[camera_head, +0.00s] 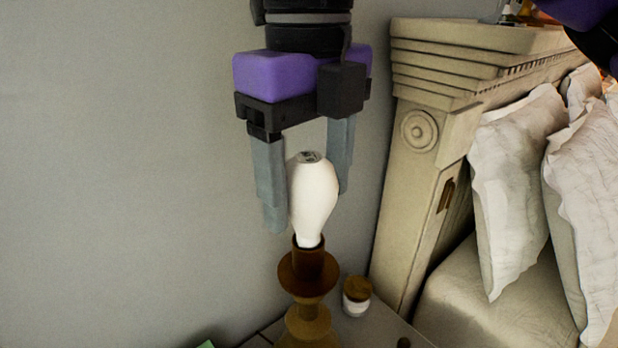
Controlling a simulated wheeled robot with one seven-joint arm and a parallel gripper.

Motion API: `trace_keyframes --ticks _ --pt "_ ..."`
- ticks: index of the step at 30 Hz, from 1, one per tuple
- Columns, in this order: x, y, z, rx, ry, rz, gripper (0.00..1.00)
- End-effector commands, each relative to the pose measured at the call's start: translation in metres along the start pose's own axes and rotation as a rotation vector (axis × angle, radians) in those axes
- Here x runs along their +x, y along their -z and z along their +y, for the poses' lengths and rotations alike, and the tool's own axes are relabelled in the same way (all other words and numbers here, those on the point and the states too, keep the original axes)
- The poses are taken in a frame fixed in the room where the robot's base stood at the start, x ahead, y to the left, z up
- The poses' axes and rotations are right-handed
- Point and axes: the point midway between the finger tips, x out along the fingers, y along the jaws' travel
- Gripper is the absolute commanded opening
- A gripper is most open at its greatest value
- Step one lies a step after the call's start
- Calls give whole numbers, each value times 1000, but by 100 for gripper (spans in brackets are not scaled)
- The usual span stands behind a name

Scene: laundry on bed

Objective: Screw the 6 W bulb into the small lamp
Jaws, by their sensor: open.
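A white bulb (313,199) stands upright with its narrow end down at the socket of a small brown wooden lamp (306,270). A small dark print shows on the bulb's top, too small to read. How deep the bulb sits in the socket I cannot tell. My gripper (306,205) points down from above and is open, with one grey finger on each side of the bulb. A gap shows on parts of both sides; whether a finger touches the bulb is not clear.
The lamp stands on a nightstand (378,331) beside a small jar with a wooden lid (357,292). A carved bed headboard (425,150) rises close on the right, with white pillows (512,180) beyond it. Bare grey wall fills the left.

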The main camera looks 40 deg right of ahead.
Motion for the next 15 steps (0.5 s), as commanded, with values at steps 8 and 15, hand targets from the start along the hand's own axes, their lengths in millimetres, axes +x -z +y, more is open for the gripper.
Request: trace_keyframes --ticks 8,15 --pt "0 0 0 -190 -1 0 66" --pt "0 0 0 -382 -1 -1 66"
